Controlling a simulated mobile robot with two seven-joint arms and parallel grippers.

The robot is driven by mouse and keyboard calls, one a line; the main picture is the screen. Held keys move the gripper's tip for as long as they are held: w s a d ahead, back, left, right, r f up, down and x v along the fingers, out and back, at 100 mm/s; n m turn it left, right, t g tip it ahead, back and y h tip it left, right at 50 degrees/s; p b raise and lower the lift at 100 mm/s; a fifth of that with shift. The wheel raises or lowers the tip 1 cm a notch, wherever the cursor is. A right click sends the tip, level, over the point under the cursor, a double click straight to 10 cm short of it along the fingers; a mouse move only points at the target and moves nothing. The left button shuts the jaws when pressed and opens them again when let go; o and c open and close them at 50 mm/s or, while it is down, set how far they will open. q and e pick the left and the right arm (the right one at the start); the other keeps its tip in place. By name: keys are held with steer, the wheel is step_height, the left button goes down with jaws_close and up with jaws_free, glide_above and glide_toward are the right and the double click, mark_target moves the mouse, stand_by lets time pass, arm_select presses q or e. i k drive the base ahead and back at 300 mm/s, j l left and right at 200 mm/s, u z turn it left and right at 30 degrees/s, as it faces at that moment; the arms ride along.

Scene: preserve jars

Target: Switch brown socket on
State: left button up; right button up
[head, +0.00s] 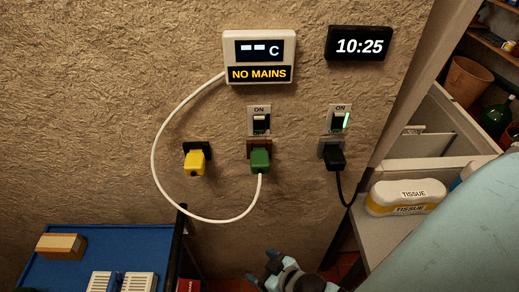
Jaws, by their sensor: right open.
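The brown socket (251,147) is on the wall, mostly hidden behind the green plug (260,161) in it. Its switch (260,122), marked ON at the top, is right above and shows no green light. A white cord loops from the green plug to the display (259,58), which reads "-- C" and "NO MAINS". My right gripper (261,267) is low at the bottom edge, open and empty, well below the socket and apart from the wall switches. My left gripper is not in view.
A second switch (339,121) with a lit green strip sits right, above a black plug (335,157). A yellow plug (195,161) is left. A clock (359,44) reads 10:25. A blue-topped table (110,250) is lower left; shelves with a tissue box (405,197) are right.

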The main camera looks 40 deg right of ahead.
mark_target(258, 121)
steer(key=k+j, duration=0.15)
steer(key=k, duration=0.55)
steer(key=k+j, duration=0.2)
steer(key=k, duration=0.45)
